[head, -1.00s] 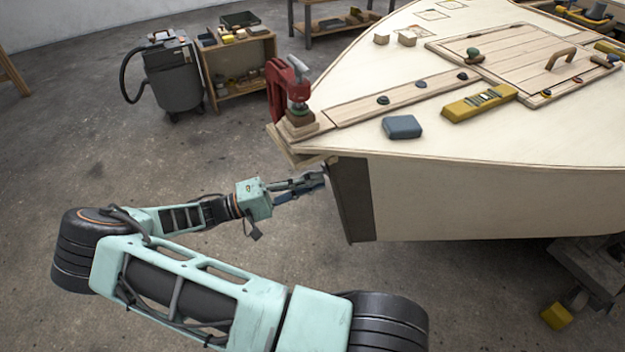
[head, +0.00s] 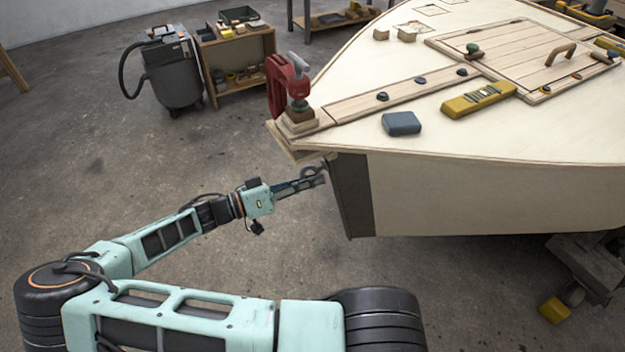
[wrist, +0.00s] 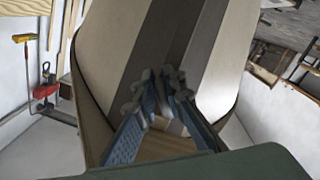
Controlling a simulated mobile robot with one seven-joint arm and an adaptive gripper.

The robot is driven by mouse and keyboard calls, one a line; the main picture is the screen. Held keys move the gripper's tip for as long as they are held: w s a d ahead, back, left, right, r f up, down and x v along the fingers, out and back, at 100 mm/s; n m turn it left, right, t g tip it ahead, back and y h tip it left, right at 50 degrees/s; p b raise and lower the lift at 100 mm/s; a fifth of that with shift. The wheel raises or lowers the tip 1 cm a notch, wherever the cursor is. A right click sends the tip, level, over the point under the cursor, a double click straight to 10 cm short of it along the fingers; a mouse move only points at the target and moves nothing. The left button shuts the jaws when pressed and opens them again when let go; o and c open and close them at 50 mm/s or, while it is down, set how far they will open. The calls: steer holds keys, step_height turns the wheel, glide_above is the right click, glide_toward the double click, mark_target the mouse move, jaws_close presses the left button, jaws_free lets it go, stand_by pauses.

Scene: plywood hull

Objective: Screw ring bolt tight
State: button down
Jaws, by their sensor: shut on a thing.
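The boat's dark stem strip (head: 352,196) runs down the front of the pale plywood hull (head: 480,200). My gripper (head: 322,178) is at the upper part of this strip, coming in from the left. In the wrist view, my gripper's blue-padded fingers (wrist: 160,90) converge just in front of the strip (wrist: 190,55). They are shut on the ring bolt, which is mostly hidden between the fingertips. How far its shank sits in the stem cannot be seen.
A red clamp (head: 288,85) stands on the bow tip above my gripper. A blue-grey block (head: 401,123) and a yellow level (head: 478,99) lie on the deck. A grey vacuum (head: 172,72) and a wooden shelf (head: 238,65) stand behind. Floor left of the bow is clear.

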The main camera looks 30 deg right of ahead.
steer(key=m+t+b, duration=0.1)
steer(key=m, duration=0.1)
steer(key=m+t, duration=0.1)
steer(key=m, duration=0.1)
steer(key=shift+w+f+b, duration=0.1)
steer(key=shift+f+b, duration=0.2)
steer(key=shift+b, duration=0.1)
steer(key=shift+w+d+f+m+t+b, duration=0.1)
steer(key=shift+w+m+t+b, duration=0.05)
steer(key=shift+m+t+b, duration=0.9)
steer(key=shift+m+g, duration=0.25)
steer(key=shift+m, duration=0.1)
steer(key=c, duration=2.1)
jaws_free()
steer(key=shift+w, duration=0.1)
steer(key=a, duration=0.4)
steer(key=s+a, duration=0.1)
steer(key=a, duration=0.7)
steer(key=shift+s, duration=0.4)
steer(key=shift+o, duration=0.3)
steer(key=shift+d, duration=0.1)
